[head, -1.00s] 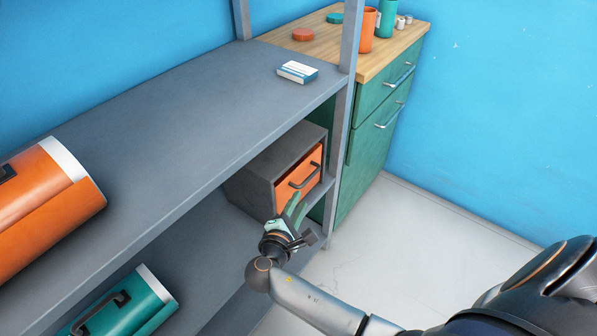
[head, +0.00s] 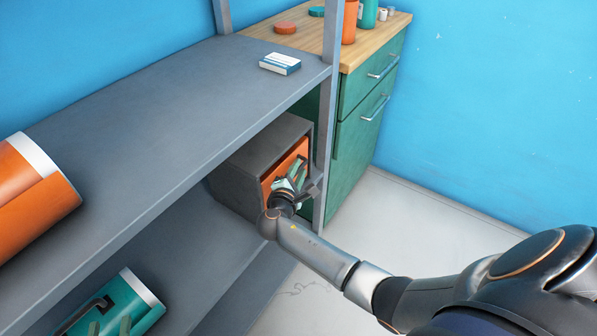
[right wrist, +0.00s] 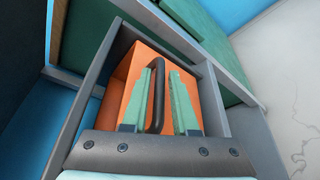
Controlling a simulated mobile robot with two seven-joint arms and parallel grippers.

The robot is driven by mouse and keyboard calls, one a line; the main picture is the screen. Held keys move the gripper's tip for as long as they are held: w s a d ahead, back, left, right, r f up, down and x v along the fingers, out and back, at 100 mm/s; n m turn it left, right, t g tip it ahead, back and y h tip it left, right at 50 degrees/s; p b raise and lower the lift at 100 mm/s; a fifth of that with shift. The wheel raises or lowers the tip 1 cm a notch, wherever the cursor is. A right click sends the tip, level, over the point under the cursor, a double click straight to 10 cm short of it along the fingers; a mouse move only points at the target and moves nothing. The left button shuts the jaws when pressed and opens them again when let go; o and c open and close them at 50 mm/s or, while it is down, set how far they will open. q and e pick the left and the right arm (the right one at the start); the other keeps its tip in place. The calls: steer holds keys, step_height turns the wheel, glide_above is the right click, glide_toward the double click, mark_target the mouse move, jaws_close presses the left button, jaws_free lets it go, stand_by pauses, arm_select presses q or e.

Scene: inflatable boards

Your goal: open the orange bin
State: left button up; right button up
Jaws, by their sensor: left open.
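The orange bin (head: 300,151) is a drawer with a dark bar handle, set in a grey box (head: 240,172) on the lower shelf. Its front sits at the mouth of the box and looks shut. The bin (right wrist: 122,89) and its handle (right wrist: 157,100) also show in the right wrist view. My right gripper (head: 290,172) is at the bin's front and hides part of it. Its green fingers (right wrist: 165,82) stand apart on either side of the handle, with a gap visible. My left gripper (head: 109,326) just shows at the bottom left, open, in front of a teal case.
The grey shelf unit (head: 160,130) has a post (head: 328,100) close by my right gripper. A green cabinet (head: 362,140) stands beyond it. An orange case (head: 35,190) and the teal case (head: 140,290) lie at left. The floor (head: 420,210) at right is clear.

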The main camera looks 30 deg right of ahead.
steer(key=shift+w+d, duration=0.15)
steer(key=shift+c, duration=0.4)
jaws_close()
steer(key=shift+f, duration=0.1)
stand_by(0.9)
